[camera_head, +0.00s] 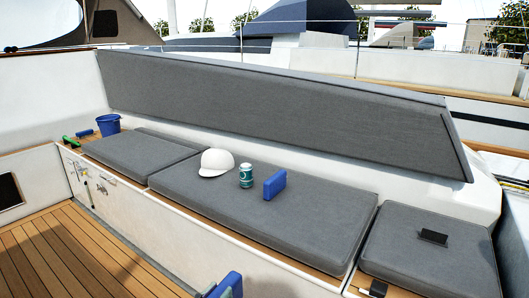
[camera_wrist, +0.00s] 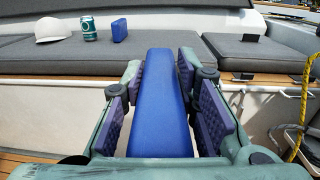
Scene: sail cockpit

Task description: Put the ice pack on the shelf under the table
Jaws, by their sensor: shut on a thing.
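My gripper (camera_wrist: 162,80) is shut on a blue ice pack (camera_wrist: 160,125), a flat block standing on edge between the two purple-padded fingers and pointing away from the wrist. The held ice pack also shows at the bottom edge of the head view (camera_head: 232,284), in front of the bench. A similar blue block (camera_head: 274,185) stands on the middle grey cushion, apart from my gripper; it also shows in the wrist view (camera_wrist: 119,30). I see no table and no shelf under one in either view.
A white cap (camera_head: 216,163) and a green can (camera_head: 246,175) sit on the cushion (camera_head: 310,215). A blue bucket (camera_head: 108,124) stands at the far left end. A dark small item (camera_head: 433,237) lies on the right cushion. A yellow rope (camera_wrist: 303,105) hangs at right. The wooden floor (camera_head: 75,255) at left looks clear.

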